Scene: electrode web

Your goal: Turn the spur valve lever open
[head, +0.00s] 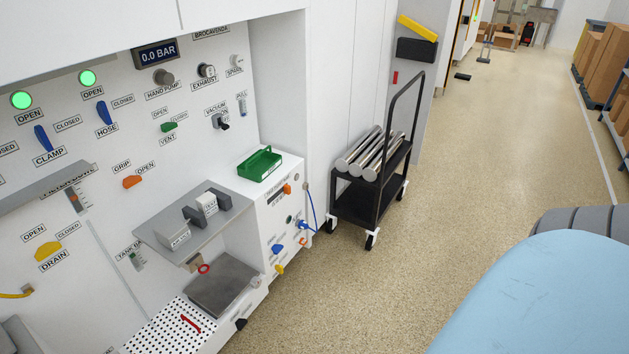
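No lever that I can read as "spur" shows in the head view. The white panel on the left carries several labelled levers: a blue clamp lever (43,138), a blue hose lever (104,113), a green vent lever (168,127), an orange grip lever (132,181) and a yellow drain lever (47,251). A white box (267,222) at the panel's right end has small blue (277,249) and orange handles on its front; their labels are too small to read. Neither of my grippers shows.
A grey shelf (160,218) with small blocks juts from the panel above a perforated white ledge (165,330). A green tray (259,165) sits on the white box. A black cart (357,203) with metal cylinders stands to its right.

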